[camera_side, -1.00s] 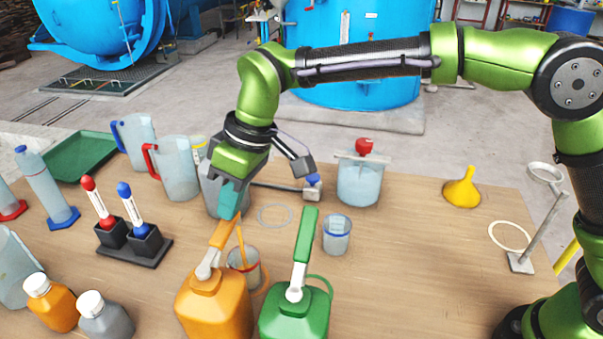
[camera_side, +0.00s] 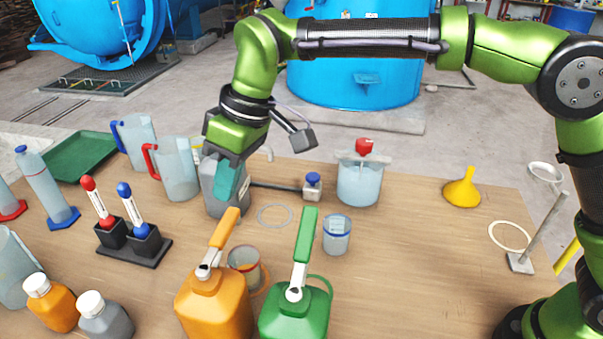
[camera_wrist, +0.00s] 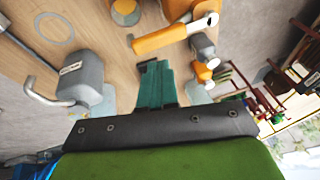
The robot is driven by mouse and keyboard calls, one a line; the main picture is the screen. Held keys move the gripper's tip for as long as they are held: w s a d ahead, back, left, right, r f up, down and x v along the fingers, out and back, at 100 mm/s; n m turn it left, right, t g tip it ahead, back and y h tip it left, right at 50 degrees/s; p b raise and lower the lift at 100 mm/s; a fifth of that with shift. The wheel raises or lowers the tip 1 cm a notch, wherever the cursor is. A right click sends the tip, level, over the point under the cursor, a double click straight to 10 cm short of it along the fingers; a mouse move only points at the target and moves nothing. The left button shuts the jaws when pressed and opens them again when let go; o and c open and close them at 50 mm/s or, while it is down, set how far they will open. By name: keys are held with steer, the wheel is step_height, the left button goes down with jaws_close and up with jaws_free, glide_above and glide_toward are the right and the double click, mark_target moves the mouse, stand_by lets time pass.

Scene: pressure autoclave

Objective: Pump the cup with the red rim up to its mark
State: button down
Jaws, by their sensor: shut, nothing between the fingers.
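The cup with the red rim (camera_side: 245,264) stands on the table beside the orange pump bottle (camera_side: 213,305), under its spout side. The bottle partly hides it, and I cannot read its level against a mark. The orange pump lever (camera_side: 224,228) slants upward; it also shows in the wrist view (camera_wrist: 160,40). My gripper (camera_side: 224,196) is shut and empty, its teal fingers above and behind the lever, apart from it. The fingers also show in the wrist view (camera_wrist: 155,68). No stream falls into the cup.
A green pump bottle (camera_side: 295,308) stands right of the orange one, with a blue-rimmed cup (camera_side: 337,235) behind it. A grey canister (camera_side: 212,192) is close behind my fingers.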

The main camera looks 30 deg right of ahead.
mark_target(225, 220)
steer(key=w+v, duration=0.1)
steer(key=v, duration=1)
steer(key=shift+n+t+h, duration=0.5)
steer(key=shift+t+h, duration=0.2)
steer(key=shift+h, duration=0.1)
steer(key=a+f, duration=0.1)
steer(key=f, duration=0.3)
steer(key=a+f, duration=0.2)
steer(key=f, duration=0.2)
steer(key=a+f, duration=0.1)
steer(key=f, duration=0.4)
steer(key=shift+s+a, duration=0.15)
steer(key=shift+s, duration=0.25)
steer(key=shift+f, duration=0.65)
